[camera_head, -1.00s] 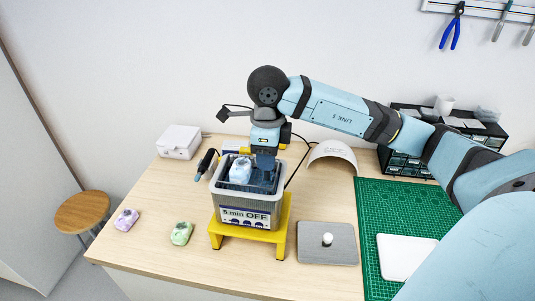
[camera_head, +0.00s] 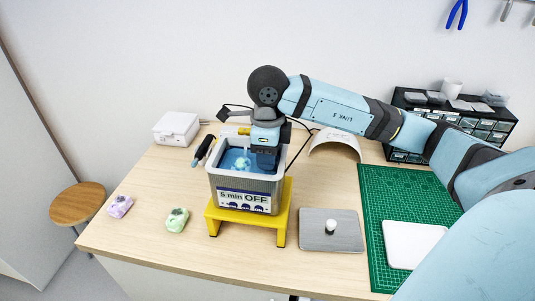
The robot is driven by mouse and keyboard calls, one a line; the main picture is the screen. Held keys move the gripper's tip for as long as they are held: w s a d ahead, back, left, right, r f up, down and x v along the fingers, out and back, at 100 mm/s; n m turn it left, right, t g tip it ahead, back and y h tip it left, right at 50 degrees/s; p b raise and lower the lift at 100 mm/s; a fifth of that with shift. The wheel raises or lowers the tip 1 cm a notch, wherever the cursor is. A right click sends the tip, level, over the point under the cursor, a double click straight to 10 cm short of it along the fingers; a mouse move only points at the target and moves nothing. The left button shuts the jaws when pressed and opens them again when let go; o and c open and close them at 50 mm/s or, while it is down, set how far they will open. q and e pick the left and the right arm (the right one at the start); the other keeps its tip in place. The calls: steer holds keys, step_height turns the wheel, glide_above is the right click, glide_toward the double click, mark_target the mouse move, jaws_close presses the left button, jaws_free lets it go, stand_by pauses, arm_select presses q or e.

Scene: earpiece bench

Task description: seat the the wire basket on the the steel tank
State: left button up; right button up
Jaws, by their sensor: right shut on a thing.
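The steel tank (camera_head: 242,182) stands upright on a yellow stand (camera_head: 238,217) on the bench. Its front label reads "5 min OFF". My right gripper (camera_head: 266,163) points down inside the right part of the tank opening, shut on the wire basket (camera_head: 236,169). The basket is down in the blue liquid inside the tank walls, and little of its mesh shows. A pale blue-white piece (camera_head: 242,162) is in it. The gripper and the front wall hide the basket's right side and underside, so I cannot tell whether it touches the tank. My left gripper is out of view.
The steel lid (camera_head: 332,236) with a white knob lies right of the stand, beside the green mat (camera_head: 412,222). Green (camera_head: 177,220) and purple (camera_head: 120,206) pieces lie left. A white box (camera_head: 176,129) and a curved white object (camera_head: 335,143) stand behind.

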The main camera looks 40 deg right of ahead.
steer(key=o, duration=1)
steer(key=shift+r, duration=0.5)
step_height(320, 180, up, 13)
steer(key=shift+p, duration=0.35)
steer(key=shift+f, duration=0.1)
